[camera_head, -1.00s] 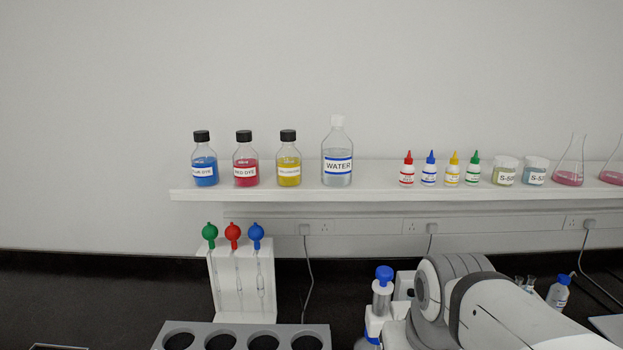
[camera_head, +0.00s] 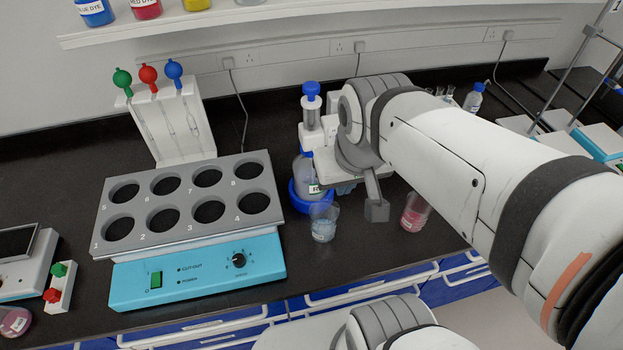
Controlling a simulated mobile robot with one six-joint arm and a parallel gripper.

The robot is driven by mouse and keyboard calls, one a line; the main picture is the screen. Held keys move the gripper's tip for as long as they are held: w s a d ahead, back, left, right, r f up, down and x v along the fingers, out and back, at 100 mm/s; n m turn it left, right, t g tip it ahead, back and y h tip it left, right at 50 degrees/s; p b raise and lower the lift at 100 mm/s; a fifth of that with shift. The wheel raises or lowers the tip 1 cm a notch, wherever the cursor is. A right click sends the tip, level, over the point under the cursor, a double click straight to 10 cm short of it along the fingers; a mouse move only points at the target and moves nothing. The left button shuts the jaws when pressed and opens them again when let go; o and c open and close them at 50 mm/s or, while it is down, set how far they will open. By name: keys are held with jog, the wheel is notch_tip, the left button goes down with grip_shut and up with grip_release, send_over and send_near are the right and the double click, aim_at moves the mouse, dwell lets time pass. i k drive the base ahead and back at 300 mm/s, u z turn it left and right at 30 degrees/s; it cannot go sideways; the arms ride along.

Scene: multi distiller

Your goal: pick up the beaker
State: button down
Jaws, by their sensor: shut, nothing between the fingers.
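A clear beaker (camera_head: 323,222) with pale blue liquid stands upright on the black bench, in front of the blue-based dispenser bottle. A second clear beaker (camera_head: 415,211) with pink liquid stands to the right, partly beside my arm. My gripper (camera_head: 376,210) hangs at the end of the white arm between the two beakers in the picture. It is shut and holds nothing. It looks apart from both beakers, but its exact height above the bench is hard to tell.
A dispenser bottle (camera_head: 307,168) stands behind the blue-liquid beaker. A teal water bath (camera_head: 200,272) with numbered holes fills the left. A pipette stand (camera_head: 172,125) is behind it. The bench's front edge, above blue drawers, is close to the beakers.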

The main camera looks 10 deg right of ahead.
aim_at(323, 214)
jog(key=u, duration=0.35)
jog(key=k, duration=0.95)
jog(key=u, duration=0.6)
jog(key=i, duration=0.5)
jog(key=z, duration=0.35)
jog(key=k, duration=0.65)
jog(key=z, duration=0.2)
jog(key=i, duration=0.7)
jog(key=u, duration=0.15)
